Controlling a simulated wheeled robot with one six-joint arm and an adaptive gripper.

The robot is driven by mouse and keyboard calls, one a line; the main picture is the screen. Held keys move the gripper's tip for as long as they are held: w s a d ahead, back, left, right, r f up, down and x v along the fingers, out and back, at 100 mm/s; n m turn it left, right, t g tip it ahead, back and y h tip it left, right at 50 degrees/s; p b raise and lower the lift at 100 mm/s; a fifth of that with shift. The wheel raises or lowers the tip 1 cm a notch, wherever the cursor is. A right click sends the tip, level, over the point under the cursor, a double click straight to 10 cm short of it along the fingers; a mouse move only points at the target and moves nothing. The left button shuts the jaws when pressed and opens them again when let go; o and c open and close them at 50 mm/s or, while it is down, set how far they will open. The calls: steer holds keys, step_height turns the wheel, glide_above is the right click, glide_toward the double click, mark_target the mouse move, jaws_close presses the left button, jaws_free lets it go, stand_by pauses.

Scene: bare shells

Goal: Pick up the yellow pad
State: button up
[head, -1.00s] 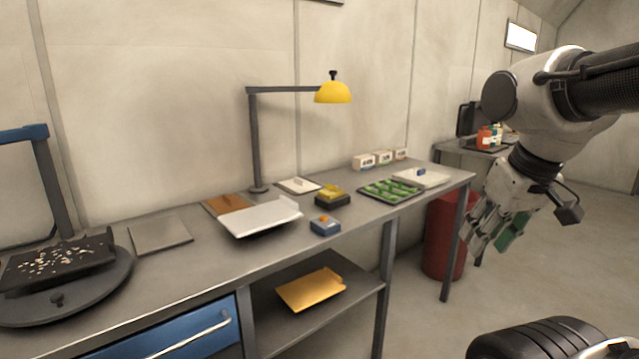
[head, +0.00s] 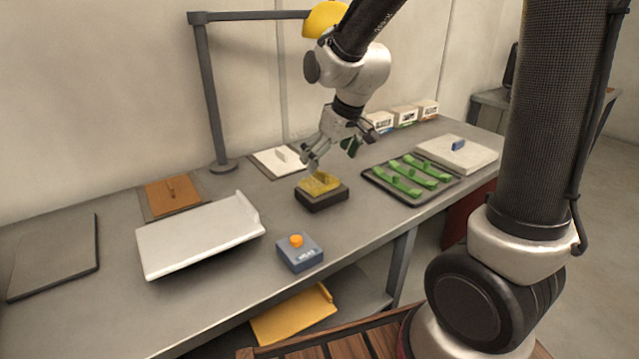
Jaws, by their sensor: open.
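The yellow pad (head: 318,184) sits on a small black block (head: 322,199) on the grey workbench. My gripper (head: 313,166) is just above the pad, pointing down, with its fingers apart and nothing held. Its fingertips are close over the pad's top; I cannot tell whether they touch it. Part of the pad's far side is hidden behind the fingers.
A tray of green pieces (head: 379,180) lies right of the pad. A blue box with an orange button (head: 299,254) stands in front. A white tilted tray (head: 198,238) and an orange-brown board (head: 172,194) are left. A lamp post (head: 213,95) rises behind.

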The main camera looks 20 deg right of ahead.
mark_target(321, 172)
steer(key=x, duration=0.8)
steer(key=shift+w+a+r, duration=0.1)
steer(key=shift+w+r, duration=0.05)
steer(key=shift+w, duration=0.25)
steer(key=shift+c, duration=0.2)
steer(key=c, duration=0.9)
